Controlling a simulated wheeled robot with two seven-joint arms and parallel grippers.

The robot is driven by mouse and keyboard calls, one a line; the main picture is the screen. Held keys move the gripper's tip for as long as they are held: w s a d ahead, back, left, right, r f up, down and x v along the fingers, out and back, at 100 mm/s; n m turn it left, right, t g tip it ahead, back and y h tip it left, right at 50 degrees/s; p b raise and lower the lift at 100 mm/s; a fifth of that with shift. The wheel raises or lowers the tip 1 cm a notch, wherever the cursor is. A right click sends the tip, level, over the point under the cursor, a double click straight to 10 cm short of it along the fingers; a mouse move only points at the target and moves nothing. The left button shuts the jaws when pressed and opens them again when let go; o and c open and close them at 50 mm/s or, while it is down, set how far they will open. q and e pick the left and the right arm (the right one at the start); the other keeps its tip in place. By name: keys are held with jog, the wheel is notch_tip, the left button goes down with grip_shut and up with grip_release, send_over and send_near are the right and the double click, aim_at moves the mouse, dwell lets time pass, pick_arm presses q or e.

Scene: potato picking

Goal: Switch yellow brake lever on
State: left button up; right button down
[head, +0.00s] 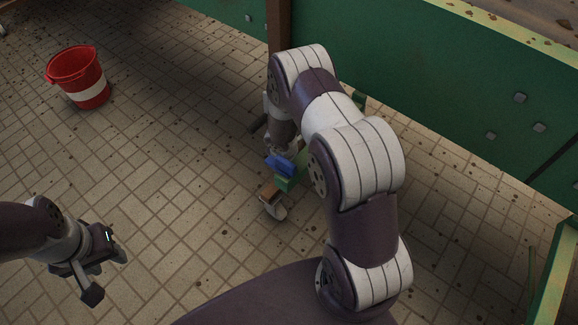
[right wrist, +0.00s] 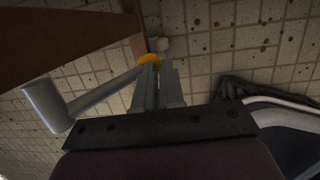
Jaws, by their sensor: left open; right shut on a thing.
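The yellow brake lever (right wrist: 149,60) shows in the right wrist view as a small rounded yellow piece at my fingertips. My right gripper (right wrist: 158,76) is shut on it, with the two fingers close together. The fingers hide part of the lever. In the head view my right arm reaches down to the cart's wheel area, and I cannot make out the yellow lever there. My left gripper (head: 107,274) is open and empty above the tiled floor at the lower left, far from the lever.
A caster wheel (head: 277,208) and a blue part (head: 281,165) are close to my right gripper. A green panel (head: 430,85) stands behind my right arm. A red bucket (head: 82,75) stands at the upper left. The tiled floor between is clear.

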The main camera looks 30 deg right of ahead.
jog(key=shift+s+f, duration=0.5)
jog(key=shift+s, duration=0.05)
jog(key=w+p+v, duration=0.2)
jog(key=p+v, duration=0.5)
jog(key=v, duration=0.6)
jog(key=shift+s+r, duration=0.3)
jog(key=shift+s, duration=0.1)
jog(key=shift+a, duration=0.1)
